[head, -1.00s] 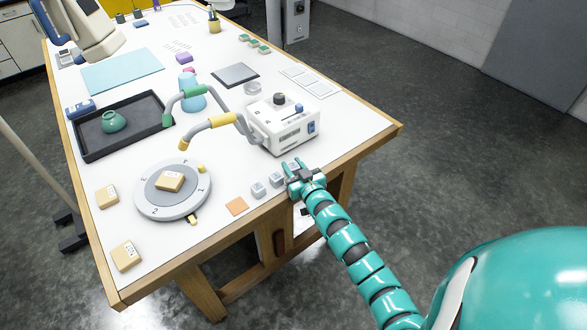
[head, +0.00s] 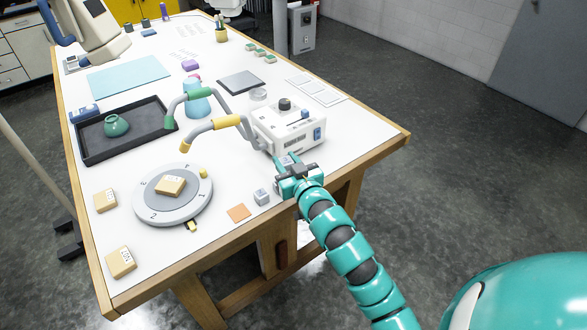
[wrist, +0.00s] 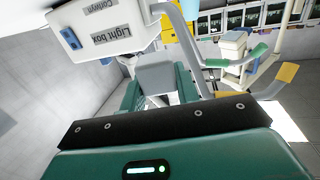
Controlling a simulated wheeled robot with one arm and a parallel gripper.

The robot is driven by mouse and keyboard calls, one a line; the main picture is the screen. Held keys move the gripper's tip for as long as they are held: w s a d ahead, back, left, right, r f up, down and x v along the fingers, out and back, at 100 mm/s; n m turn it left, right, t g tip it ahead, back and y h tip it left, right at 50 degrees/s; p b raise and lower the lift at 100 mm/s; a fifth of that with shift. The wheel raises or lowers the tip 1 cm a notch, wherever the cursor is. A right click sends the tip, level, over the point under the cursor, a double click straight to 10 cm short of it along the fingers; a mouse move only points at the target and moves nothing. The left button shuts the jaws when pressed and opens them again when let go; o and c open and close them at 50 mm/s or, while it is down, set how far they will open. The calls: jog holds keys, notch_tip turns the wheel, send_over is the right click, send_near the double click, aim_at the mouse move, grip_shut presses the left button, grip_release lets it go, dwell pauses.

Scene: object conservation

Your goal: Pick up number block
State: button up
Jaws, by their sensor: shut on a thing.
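My gripper (head: 287,164) is at the front edge of the white table, just in front of the light box. In the wrist view it is shut on a grey number block (wrist: 155,77), held between the two teal fingers. I cannot read a number on it. In the head view the fingers largely cover this block. Another grey number block (head: 262,197) stands on the table just left of my gripper. Any further block near the fingers is hidden by the gripper.
The white light box (head: 300,142) stands close behind my gripper. A round numbered dial (head: 190,208) with a tan block (head: 170,186) on it is to the left. An orange square (head: 239,212) lies near the front edge. A dark tray (head: 150,141) is farther left.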

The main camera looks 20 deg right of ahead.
jog(key=s+a+n+g+y+p, duration=0.1)
jog(key=s+a+n+y+p, duration=0.15)
jog(key=s+a+p, duration=1.05)
jog(key=s+a+r, duration=0.2)
jog(key=s+r, duration=0.2)
jog(key=b, duration=0.7)
send_over(239, 213)
jog(key=s, duration=0.1)
jog(key=shift+y, duration=0.35)
notch_tip(239, 213, down, 9)
jog(key=shift+r, duration=0.2)
jog(key=shift+w+f+p, duration=0.5)
jog(key=shift+f+p, duration=0.2)
jog(key=shift+f, duration=0.2)
notch_tip(239, 213, down, 2)
jog(key=shift+f+p, duration=0.2)
jog(key=shift+p, duration=0.25)
